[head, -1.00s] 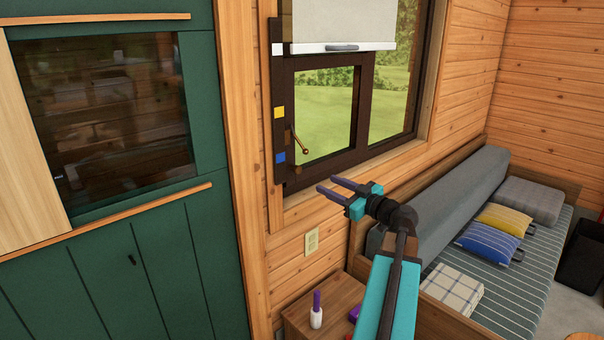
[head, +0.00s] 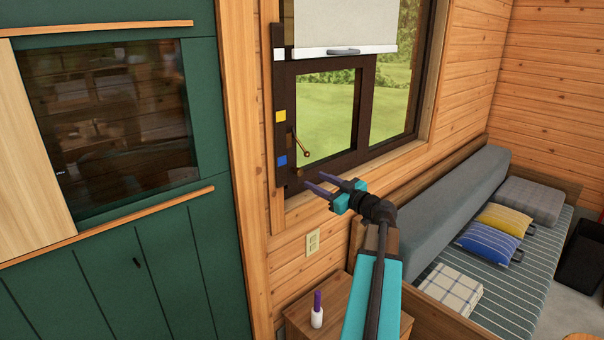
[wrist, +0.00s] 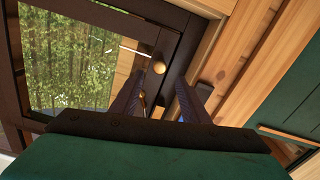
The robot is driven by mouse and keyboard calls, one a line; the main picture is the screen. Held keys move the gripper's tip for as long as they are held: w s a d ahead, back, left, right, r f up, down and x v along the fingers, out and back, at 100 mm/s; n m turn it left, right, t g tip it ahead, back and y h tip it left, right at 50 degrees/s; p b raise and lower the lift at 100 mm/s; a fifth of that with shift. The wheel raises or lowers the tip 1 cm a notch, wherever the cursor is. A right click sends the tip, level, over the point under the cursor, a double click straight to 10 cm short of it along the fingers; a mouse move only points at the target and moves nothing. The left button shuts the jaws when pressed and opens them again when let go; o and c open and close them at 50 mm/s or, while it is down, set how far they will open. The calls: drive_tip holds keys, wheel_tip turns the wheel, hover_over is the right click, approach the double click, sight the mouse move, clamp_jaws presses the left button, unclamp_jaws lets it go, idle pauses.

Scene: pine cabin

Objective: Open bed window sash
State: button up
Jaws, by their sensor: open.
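The window sash (head: 327,168) is a dark brown frame around a glass pane, and it looks shut in the window frame. A brass handle (head: 301,143) sits on its left stile. In the wrist view the brass handle knob (wrist: 158,67) shows just beyond the fingers. My gripper (head: 324,182) is open and empty, just below and in front of the sash's lower left part. It also shows in the wrist view (wrist: 166,85), with its two dark fingers apart. I cannot tell whether either finger touches the sash or handle.
A dark strip with white, yellow and blue squares (head: 280,117) runs along the window's left side. A pale blind (head: 345,25) covers the upper part. A green cabinet (head: 120,260) stands at left, a bed (head: 530,235) at right. A nightstand (head: 335,295) holds a purple-topped bottle (head: 317,310).

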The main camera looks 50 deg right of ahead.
sight(301, 173)
drive_tip(key=w+p, duration=0.1)
drive_tip(key=w, duration=0.4)
drive_tip(key=w+p, duration=0.1)
drive_tip(key=w, duration=0.1)
drive_tip(key=shift+w+d+p, duration=0.25)
drive_tip(key=shift+w+p, duration=0.05)
drive_tip(key=shift+p, duration=0.05)
